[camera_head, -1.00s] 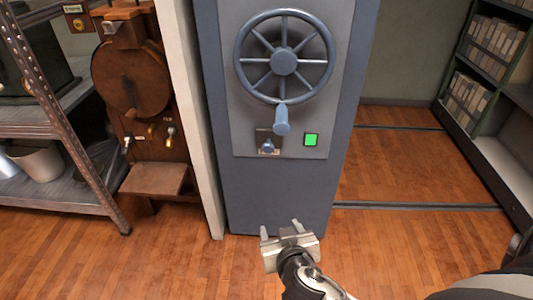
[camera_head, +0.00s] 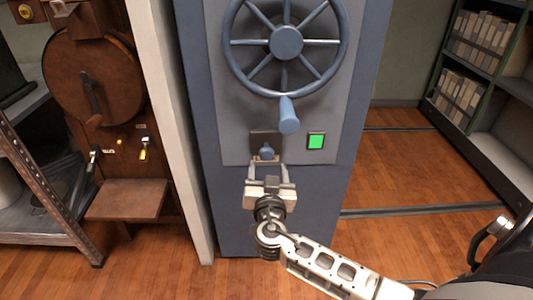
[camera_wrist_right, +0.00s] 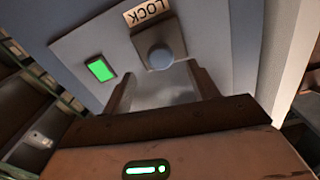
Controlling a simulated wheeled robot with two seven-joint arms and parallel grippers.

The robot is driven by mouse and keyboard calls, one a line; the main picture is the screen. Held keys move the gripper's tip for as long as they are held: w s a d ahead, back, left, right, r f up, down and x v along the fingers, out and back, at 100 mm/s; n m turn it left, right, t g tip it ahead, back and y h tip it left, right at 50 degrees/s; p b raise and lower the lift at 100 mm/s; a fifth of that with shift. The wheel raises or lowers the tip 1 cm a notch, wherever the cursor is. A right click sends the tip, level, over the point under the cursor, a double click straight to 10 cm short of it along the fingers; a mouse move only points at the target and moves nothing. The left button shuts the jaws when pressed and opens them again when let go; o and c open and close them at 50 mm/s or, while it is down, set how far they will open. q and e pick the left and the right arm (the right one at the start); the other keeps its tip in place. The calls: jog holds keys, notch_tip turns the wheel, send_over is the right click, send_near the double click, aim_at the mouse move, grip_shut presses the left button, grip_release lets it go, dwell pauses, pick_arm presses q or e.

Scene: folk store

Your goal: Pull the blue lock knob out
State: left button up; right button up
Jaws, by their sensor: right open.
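The blue lock knob (camera_head: 267,152) sits on a small dark plate on the grey panel of the blue cabinet, below the spoked wheel. My right gripper (camera_head: 267,168) is open just below and in front of the knob, with its fingers pointing up toward it. In the right wrist view the round knob (camera_wrist_right: 160,57) shows beside a LOCK label (camera_wrist_right: 147,11), beyond and between the two open fingertips (camera_wrist_right: 160,80). The fingers do not appear closed on it. My left gripper is out of view.
A blue spoked wheel (camera_head: 286,42) with a handle (camera_head: 288,115) hangs above the knob. A lit green square (camera_head: 316,141) is right of the knob. A pale wall edge (camera_head: 170,130) stands left of the cabinet. Open floor (camera_head: 390,175) lies to the right.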

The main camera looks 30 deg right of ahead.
aim_at(267, 156)
jog(key=x, duration=0.7)
jog(key=shift+w, duration=0.1)
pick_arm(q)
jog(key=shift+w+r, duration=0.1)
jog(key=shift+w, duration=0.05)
